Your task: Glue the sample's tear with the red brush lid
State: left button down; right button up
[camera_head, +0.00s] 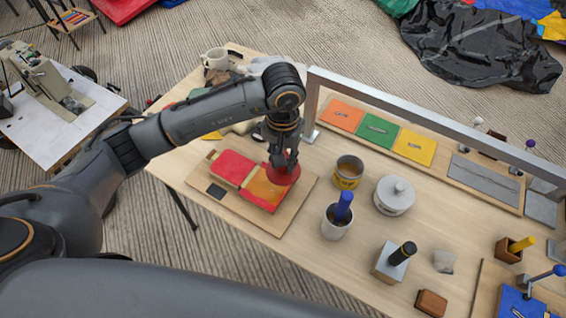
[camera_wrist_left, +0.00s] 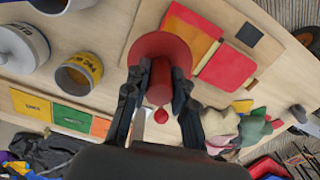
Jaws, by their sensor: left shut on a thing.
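My left gripper (camera_head: 284,152) is shut on the upright handle of the red brush lid (camera_head: 287,175). In the left wrist view, its fingers (camera_wrist_left: 157,88) are on both sides of the handle, and the lid's wide red disc (camera_wrist_left: 150,46) is beyond them. The red sample (camera_head: 234,168) lies on a wooden board (camera_head: 302,193), with an orange-yellow area (camera_head: 262,190) on its right part. The lid is over that end of the sample; its underside, brush and any contact are hidden. The sample also shows in the left wrist view (camera_wrist_left: 228,68). My right gripper is out of view.
An open yellow-labelled can (camera_head: 347,180) and a lidded pot (camera_head: 394,196) stand right of the board. A cup with a blue-handled tool (camera_head: 337,226) stands nearer. A grey metal rail (camera_head: 430,122) crosses above the swatches behind.

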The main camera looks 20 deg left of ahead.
pick_arm(q)
jog(key=shift+r+p, duration=0.4)
jog(key=shift+r, duration=0.95)
